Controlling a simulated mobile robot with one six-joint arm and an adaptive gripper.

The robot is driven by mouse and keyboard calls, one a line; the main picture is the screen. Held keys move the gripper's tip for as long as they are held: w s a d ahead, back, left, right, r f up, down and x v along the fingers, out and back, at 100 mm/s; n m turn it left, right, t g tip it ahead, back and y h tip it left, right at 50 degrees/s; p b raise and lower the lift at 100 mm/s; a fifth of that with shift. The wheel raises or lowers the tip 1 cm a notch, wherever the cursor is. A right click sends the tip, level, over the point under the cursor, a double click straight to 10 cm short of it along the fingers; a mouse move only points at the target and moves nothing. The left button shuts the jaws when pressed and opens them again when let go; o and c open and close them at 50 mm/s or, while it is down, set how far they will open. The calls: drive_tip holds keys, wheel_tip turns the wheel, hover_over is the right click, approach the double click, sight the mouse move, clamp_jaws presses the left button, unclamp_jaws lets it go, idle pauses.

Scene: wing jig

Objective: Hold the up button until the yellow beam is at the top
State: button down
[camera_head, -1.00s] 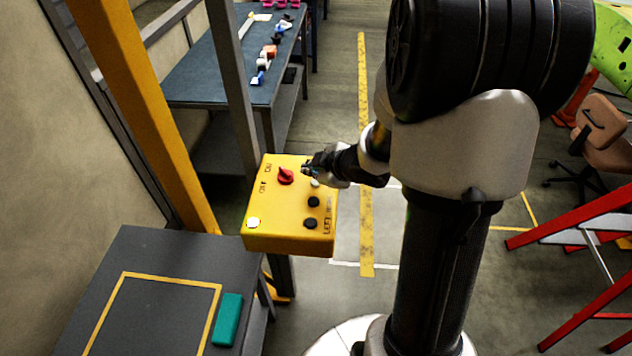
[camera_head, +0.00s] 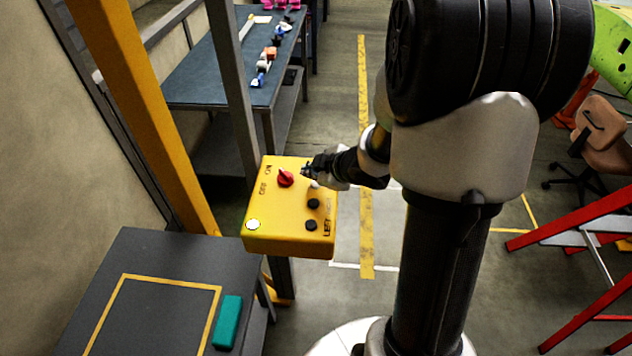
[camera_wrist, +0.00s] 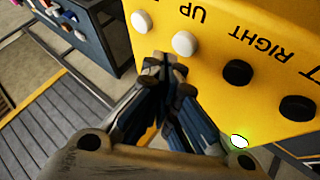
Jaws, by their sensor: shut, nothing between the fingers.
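The yellow control box (camera_head: 285,243) stands left of my arm in the head view, with a red knob (camera_head: 286,179) and black buttons. In the wrist view two white buttons (camera_wrist: 141,21) (camera_wrist: 185,44) sit near the upside-down word UP on the yellow face. My gripper (camera_head: 307,171) is at the box's upper right edge. In the wrist view its closed fingertips (camera_wrist: 165,62) are beside the nearer white button; I cannot tell whether they touch it. A tall yellow post (camera_head: 140,110) rises at the left; I cannot tell whether it is the task's beam.
A lit white lamp (camera_head: 253,225) is on the box's left corner. A dark table (camera_head: 150,250) with a teal block (camera_head: 227,321) is at lower left. A blue bench (camera_head: 200,75) stands behind. A red ladder (camera_head: 590,285) and a brown chair (camera_head: 600,130) are at right.

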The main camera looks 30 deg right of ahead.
drive_tip(key=shift+f, duration=0.1)
drive_tip(key=shift+f+b, duration=0.3)
drive_tip(key=shift+f, duration=0.05)
drive_tip(key=shift+f+b, duration=0.4)
drive_tip(key=shift+f, duration=0.05)
idle(0.6)
drive_tip(key=shift+r, duration=0.15)
idle(5.4)
drive_tip(key=shift+r+p, duration=0.75)
drive_tip(key=shift+p, duration=0.2)
